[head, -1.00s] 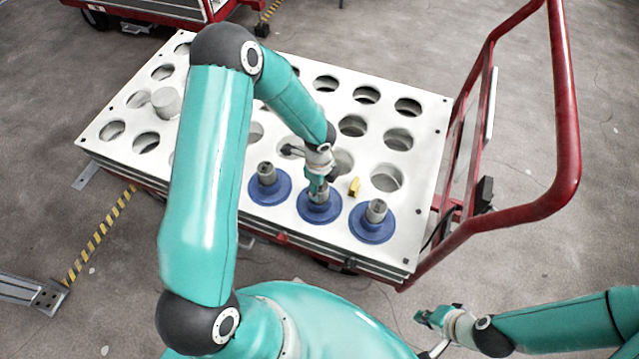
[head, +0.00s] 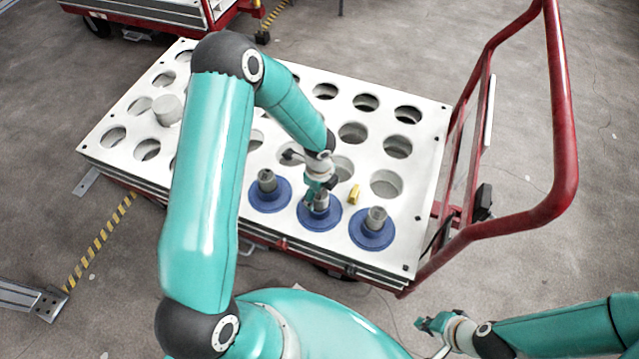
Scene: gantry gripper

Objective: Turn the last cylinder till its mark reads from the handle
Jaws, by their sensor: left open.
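Three grey cylinders on round blue bases stand in a row along the near edge of the white perforated top: a left one (head: 267,180), a middle one (head: 320,202) and a right one (head: 376,218). My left gripper (head: 319,193) is open at the top of the middle cylinder; I cannot tell whether its fingers touch it. No mark on any cylinder is readable at this size. The cart's red handle (head: 566,120) rises at the right. My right gripper (head: 428,323) is low at the bottom right, away from the cart, its fingers too small to judge.
The white top (head: 428,190) has rows of round holes. A small yellow piece (head: 354,194) lies behind the middle and right cylinders. A pale cylinder (head: 168,110) stands at the far left. Another red cart (head: 180,12) stands behind. My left arm hides part of the top.

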